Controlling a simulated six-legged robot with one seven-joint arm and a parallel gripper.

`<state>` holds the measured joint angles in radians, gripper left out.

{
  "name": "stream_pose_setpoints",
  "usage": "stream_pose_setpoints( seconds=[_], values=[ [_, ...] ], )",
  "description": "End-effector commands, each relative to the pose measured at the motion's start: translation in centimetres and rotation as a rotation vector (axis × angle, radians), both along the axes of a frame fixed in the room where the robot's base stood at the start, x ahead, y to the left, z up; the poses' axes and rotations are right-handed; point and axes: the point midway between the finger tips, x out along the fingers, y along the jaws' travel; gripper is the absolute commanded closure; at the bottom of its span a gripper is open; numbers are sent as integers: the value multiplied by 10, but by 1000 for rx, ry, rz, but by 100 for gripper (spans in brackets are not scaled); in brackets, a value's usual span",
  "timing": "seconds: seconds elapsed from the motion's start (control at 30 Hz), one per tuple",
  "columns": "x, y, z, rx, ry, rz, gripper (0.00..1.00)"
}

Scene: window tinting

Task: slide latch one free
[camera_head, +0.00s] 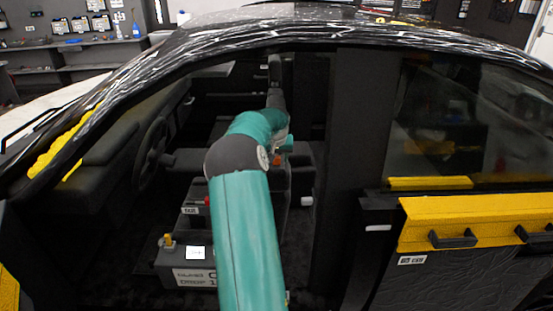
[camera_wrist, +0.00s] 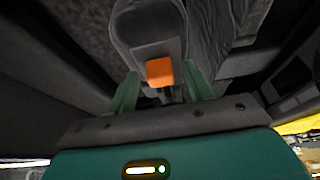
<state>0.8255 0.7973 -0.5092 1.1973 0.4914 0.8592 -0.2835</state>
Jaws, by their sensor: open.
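An orange block (camera_wrist: 160,72) sits on a dark grey panel in front of a dark seat in the wrist view. No label on it is readable, so I cannot tell whether it is latch one. My gripper (camera_wrist: 161,77) is open, with one green finger on each side of the block; I cannot tell whether either finger touches it. In the head view a small orange patch (camera_head: 278,159) shows beside the end of my arm, inside the car. My arm hides much of what lies behind it there.
A grey box (camera_head: 172,266) with a white label and a yellow knob (camera_head: 168,241) stands low in the car. A red piece (camera_head: 206,201) is behind it. The steering wheel (camera_head: 151,152) is at left. A dark pillar (camera_head: 352,160) and yellow-trimmed door (camera_head: 475,222) bound the right.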

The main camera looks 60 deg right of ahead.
Motion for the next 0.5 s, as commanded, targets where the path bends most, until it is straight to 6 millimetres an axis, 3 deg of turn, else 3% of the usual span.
stream_pose_setpoints(
  seconds=[0.5],
  values=[
    [-18, 36, 97, -1, -2, 0, 49]
  ],
)
